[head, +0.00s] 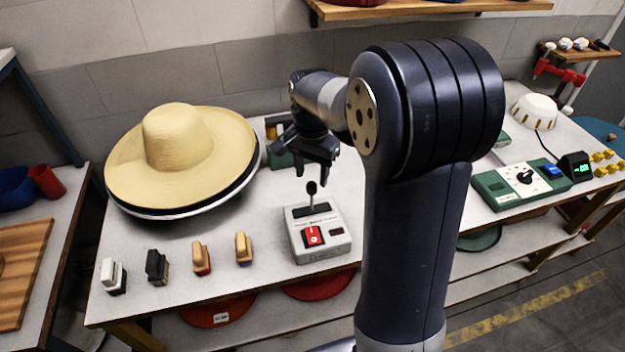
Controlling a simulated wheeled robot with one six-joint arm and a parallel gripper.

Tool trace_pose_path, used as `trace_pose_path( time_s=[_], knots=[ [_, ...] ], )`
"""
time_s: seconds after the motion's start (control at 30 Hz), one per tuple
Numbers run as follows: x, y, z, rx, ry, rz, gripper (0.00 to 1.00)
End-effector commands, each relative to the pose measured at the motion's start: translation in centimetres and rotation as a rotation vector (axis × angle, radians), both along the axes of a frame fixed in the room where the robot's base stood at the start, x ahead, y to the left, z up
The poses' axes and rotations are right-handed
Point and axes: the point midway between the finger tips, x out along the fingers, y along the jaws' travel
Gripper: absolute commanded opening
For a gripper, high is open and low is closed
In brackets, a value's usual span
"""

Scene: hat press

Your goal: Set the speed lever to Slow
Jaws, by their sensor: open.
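The speed lever (312,192) is a short dark stick with a rounded knob. It stands up from the back part of a small white control box (321,249) on the table. A red rocker switch (312,236) and a small dark window (337,231) are on the box's front. The lever's markings are too small to read. My gripper (309,172) is open and empty, pointing down just above and behind the lever knob in the picture. I cannot tell whether it touches the knob.
A straw hat (180,150) sits on a round dark-and-white base left of the box. A green panel with a dial (523,179) and a small display (574,167) lie to the right. My arm hides the table's middle.

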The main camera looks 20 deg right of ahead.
Motion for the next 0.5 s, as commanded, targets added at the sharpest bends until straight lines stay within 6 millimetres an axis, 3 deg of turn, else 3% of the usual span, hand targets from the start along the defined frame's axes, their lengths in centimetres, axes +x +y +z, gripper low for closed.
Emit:
trace_pose_path(
  time_s=[0.2, 0.5],
  knots=[
    [-0.1, 0.0, -2.9, 0.000, 0.003, 0.001, 0.46],
    [0.0, 0.0, -3.7, 0.000, -0.001, 0.001, 0.46]
  ],
)
